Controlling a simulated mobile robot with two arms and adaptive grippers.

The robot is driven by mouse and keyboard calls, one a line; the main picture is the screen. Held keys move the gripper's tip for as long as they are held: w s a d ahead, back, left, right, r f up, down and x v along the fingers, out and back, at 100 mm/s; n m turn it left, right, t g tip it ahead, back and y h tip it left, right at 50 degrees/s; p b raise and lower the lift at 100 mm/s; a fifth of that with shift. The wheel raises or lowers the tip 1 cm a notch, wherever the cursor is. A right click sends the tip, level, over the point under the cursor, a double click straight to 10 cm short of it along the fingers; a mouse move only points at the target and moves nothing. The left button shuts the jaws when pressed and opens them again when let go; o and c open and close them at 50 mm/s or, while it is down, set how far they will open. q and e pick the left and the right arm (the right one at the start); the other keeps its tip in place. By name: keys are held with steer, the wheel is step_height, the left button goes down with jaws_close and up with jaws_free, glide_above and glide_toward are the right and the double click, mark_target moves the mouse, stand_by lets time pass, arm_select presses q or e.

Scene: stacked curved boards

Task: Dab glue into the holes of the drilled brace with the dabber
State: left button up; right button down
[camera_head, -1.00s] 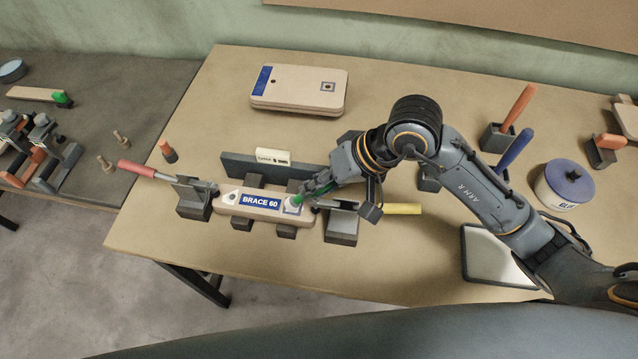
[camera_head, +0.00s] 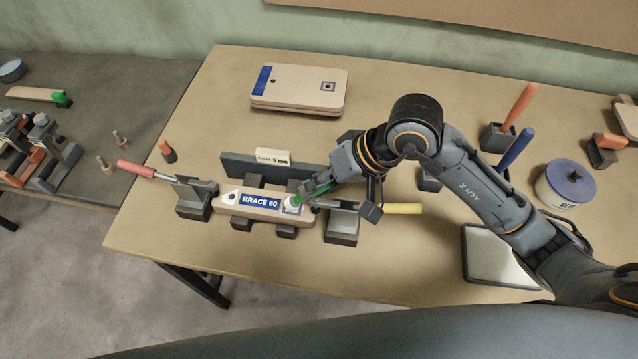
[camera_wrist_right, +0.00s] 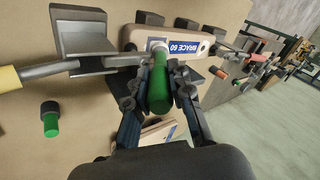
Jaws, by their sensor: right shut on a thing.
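The drilled brace (camera_head: 262,204), a pale wooden bar with a blue "BRACE 60" label, lies on dark blocks on the table. A dark hole shows at its left end. My right gripper (camera_head: 318,189) is over the brace's right end and is shut on the green-handled dabber (camera_head: 298,199). In the right wrist view the dabber (camera_wrist_right: 159,82) stands between the fingers, its pale tip at the end of the brace (camera_wrist_right: 185,43). The tip hides the hole there, and I cannot tell how deep it sits. My left gripper is not in view.
Clamps with a red handle (camera_head: 136,169) and a yellow handle (camera_head: 402,208) flank the brace. A dark fence (camera_head: 238,165) stands behind it. A blue-lidded glue pot (camera_head: 566,184) and a pale-topped tray (camera_head: 490,256) are at right. Stacked boards (camera_head: 298,88) lie at the back.

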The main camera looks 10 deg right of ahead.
steer(key=shift+s+f+b, duration=0.1)
steer(key=shift+f+b, duration=0.1)
steer(key=shift+b, duration=0.2)
stand_by(1.4)
steer(key=shift+r+p, duration=1.05)
steer(key=shift+r, duration=2.6)
